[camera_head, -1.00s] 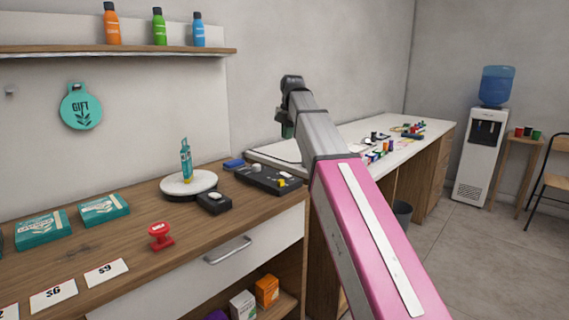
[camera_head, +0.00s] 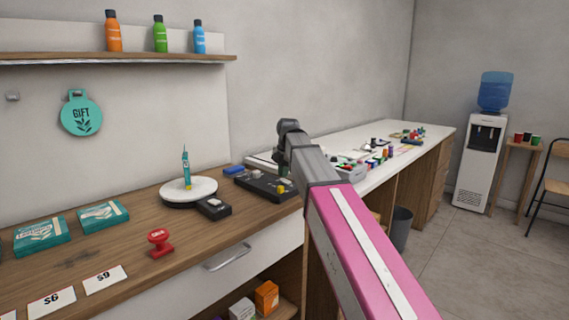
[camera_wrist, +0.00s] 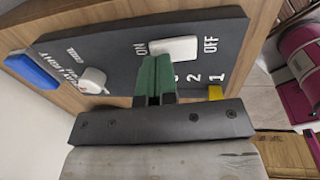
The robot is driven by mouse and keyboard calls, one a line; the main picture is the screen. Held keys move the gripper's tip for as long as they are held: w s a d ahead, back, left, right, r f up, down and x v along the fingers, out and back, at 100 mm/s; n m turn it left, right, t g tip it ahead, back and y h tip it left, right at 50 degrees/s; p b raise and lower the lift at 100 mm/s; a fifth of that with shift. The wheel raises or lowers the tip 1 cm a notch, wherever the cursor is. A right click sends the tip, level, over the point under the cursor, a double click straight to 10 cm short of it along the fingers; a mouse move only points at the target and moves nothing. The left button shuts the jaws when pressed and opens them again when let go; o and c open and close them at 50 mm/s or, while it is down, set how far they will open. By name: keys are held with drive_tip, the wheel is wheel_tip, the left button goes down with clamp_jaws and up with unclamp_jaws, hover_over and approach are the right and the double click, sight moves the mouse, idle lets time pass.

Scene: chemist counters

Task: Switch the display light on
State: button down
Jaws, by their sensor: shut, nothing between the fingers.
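A dark control panel (camera_head: 250,186) lies on the wooden counter; it also shows in the wrist view (camera_wrist: 112,55). In the wrist view it carries a white switch (camera_wrist: 172,47) between the labels ON and OFF. A white knob (camera_wrist: 92,81) sits to the left by partly readable lettering ending in "LIGHT", and a yellow control (camera_wrist: 215,92) shows near the numbers. My gripper (camera_wrist: 155,70) has green fingers, shut and empty, over the panel close to the white switch. I cannot tell whether they touch it. In the head view my arm hides part of the panel.
A round white turntable (camera_head: 205,189) holds a teal item, with a small black switch box (camera_head: 214,207) beside it. A red stamp (camera_head: 160,242) and teal boxes stand left. Bare counter lies between.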

drive_tip(key=shift+f, duration=0.55)
drive_tip(key=shift+w+a+f, duration=0.1)
drive_tip(key=shift+f, duration=0.1)
drive_tip(key=shift+s+d+r, duration=0.2)
drive_tip(key=shift+s+d, duration=0.35)
idle(0.4)
